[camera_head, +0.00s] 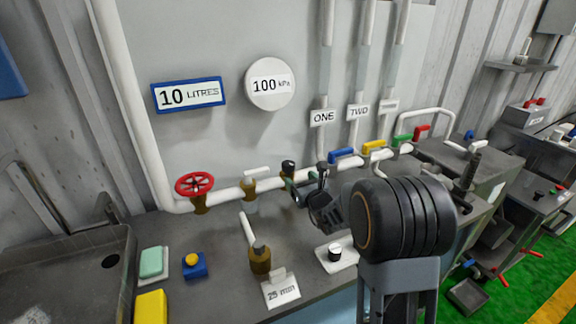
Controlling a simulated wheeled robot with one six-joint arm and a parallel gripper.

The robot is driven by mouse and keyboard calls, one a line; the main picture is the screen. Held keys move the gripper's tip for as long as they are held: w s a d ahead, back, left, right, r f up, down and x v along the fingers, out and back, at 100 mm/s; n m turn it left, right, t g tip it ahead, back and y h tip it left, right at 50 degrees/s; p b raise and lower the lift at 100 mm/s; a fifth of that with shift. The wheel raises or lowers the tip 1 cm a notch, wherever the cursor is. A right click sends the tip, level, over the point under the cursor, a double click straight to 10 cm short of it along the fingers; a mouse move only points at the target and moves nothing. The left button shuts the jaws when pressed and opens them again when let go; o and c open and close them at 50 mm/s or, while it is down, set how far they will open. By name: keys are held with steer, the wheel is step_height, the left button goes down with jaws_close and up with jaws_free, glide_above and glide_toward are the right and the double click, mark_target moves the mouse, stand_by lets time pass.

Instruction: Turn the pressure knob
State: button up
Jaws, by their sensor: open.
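A small knob with a black side and pale top (335,251) stands on a white plate on the bench, just below my gripper in the picture. No label on it is readable, so I cannot tell for certain that it is the pressure knob. My gripper (308,186) is open, above the bench in front of the white pipe, apart from the knob. My dark arm hides the bench to its right.
A red handwheel (194,184) and brass valves sit along the white pipe (226,195). A brass valve with a white lever (259,256) stands left of the knob. Blue (341,155), yellow (374,146) and other coloured handles line the back right.

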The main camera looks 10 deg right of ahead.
mark_target(291, 169)
steer(key=p+x, duration=0.1)
steer(key=x, duration=0.8)
steer(key=shift+w+a+p, duration=0.1)
steer(key=shift+w+p, duration=0.1)
steer(key=shift+p, duration=0.2)
steer(key=c, duration=0.9)
